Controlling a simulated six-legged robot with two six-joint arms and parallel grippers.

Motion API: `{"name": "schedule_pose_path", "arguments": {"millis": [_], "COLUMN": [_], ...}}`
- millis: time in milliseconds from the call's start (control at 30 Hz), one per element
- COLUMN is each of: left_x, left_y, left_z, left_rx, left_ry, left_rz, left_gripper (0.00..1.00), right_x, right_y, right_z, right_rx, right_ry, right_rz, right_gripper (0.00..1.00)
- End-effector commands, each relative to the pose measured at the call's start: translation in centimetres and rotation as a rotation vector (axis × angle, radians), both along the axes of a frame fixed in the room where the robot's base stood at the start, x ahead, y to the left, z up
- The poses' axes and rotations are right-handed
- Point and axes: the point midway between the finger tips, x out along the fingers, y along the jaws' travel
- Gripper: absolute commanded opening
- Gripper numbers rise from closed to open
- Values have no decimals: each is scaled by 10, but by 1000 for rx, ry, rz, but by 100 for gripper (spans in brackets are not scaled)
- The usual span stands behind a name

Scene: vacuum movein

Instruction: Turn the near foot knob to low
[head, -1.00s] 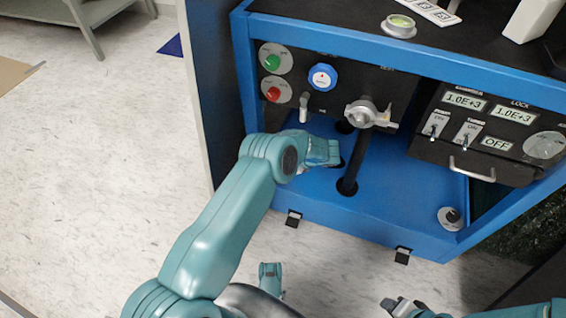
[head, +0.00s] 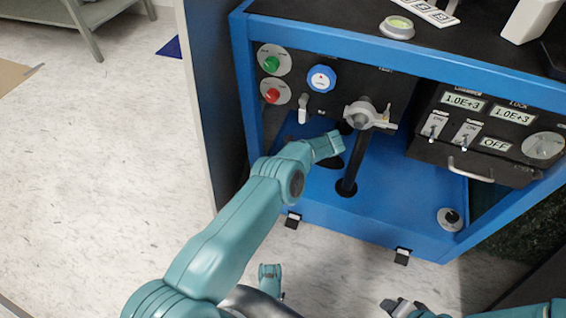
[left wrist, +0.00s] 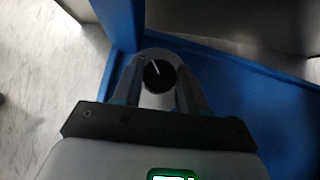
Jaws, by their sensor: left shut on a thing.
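A black round foot knob (left wrist: 158,77) with a white pointer line sits on a grey disc (left wrist: 152,52) on the blue cabinet floor in the left wrist view. The pointer slants up and a little left in that view. My left gripper (head: 329,147) is over the left part of the blue floor in the head view, hiding most of this knob. Its two fingers are shut on the knob, one on each side. Another black knob (head: 451,217) on a grey disc is at the cabinet's front right. My right gripper (head: 398,306) is at the bottom edge, its jaws unclear.
A black pipe (head: 352,165) with a metal valve (head: 368,114) stands just right of my left gripper. A grey lever (head: 303,108) and a blue dial (head: 321,79) are above it. The blue frame post (head: 246,85) is on the left. A control box (head: 475,135) overhangs on the right.

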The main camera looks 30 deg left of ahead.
Motion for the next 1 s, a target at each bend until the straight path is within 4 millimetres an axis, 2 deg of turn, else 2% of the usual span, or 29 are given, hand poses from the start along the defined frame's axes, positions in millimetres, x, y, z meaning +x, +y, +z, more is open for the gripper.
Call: {"name": "schedule_pose_path", "arguments": {"millis": [100,133,200,667,1000], "left_x": [-2,-2,-1,-1,-3], "left_y": [0,0,0,0,0], "left_z": [0,0,0,1,1], "left_rx": [1,1,1,0,0], "left_ry": [5,5,5,3,3], "left_rz": [3,3,3,-31,-264], "left_gripper": [11,48,67,67,67], "right_x": [0,0,0,0,0], "right_y": [0,0,0,0,0], "right_z": [0,0,0,0,0], "right_rx": [0,0,0,0,0], "right_ry": [0,0,0,0,0], "right_rz": [0,0,0,0,0], "right_gripper": [43,43,43,43,43]}}
